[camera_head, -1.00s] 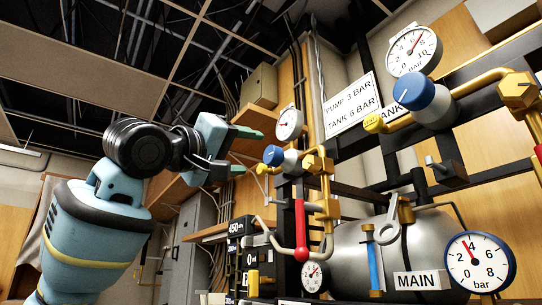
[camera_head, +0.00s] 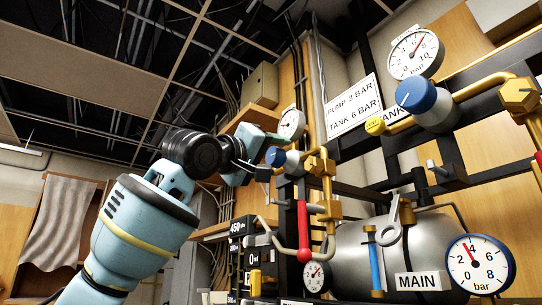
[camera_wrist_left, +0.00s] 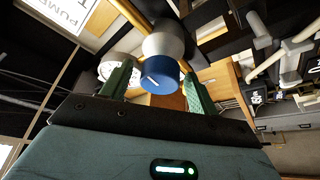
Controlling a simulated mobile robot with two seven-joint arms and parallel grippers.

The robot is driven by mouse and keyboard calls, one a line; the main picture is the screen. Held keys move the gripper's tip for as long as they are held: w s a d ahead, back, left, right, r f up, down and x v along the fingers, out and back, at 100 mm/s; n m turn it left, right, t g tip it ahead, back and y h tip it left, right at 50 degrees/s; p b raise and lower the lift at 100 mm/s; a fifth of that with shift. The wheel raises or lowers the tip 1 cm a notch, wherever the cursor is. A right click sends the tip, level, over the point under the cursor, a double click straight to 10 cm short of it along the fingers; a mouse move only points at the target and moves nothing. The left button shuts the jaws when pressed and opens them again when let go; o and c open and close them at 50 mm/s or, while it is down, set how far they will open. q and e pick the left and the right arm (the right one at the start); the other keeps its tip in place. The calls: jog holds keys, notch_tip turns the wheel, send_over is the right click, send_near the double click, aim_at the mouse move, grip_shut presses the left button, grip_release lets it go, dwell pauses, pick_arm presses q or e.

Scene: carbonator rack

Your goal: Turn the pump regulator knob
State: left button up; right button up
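The pump regulator knob (camera_head: 275,157) is small and blue with a pale pointer line, on a grey regulator body left of the brass fittings. In the left wrist view the knob (camera_wrist_left: 158,77) lies between the two green fingertips. My left gripper (camera_head: 268,154) is open, with one finger above and one below the knob in the head view. I cannot tell whether either finger touches it. The pump gauge (camera_head: 292,123) sits just above the knob; its needle is too small to read. My right gripper is not in view.
A larger blue tank regulator knob (camera_head: 416,94) and its gauge (camera_head: 416,53) are at the upper right. A sign (camera_head: 352,106) reads pump 3 bar, tank 6 bar. A red-handled lever (camera_head: 303,232) hangs below. The MAIN tank (camera_head: 370,254) stands behind.

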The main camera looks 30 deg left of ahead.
pick_arm(q)
jog(key=c, duration=0.9)
jog(key=shift+d, duration=0.1)
jog(key=shift+m, duration=0.3)
jog(key=shift+m+h, duration=0.6)
jog(key=shift+m, duration=0.4)
jog(key=o, duration=0.9)
jog(key=shift+o, duration=0.2)
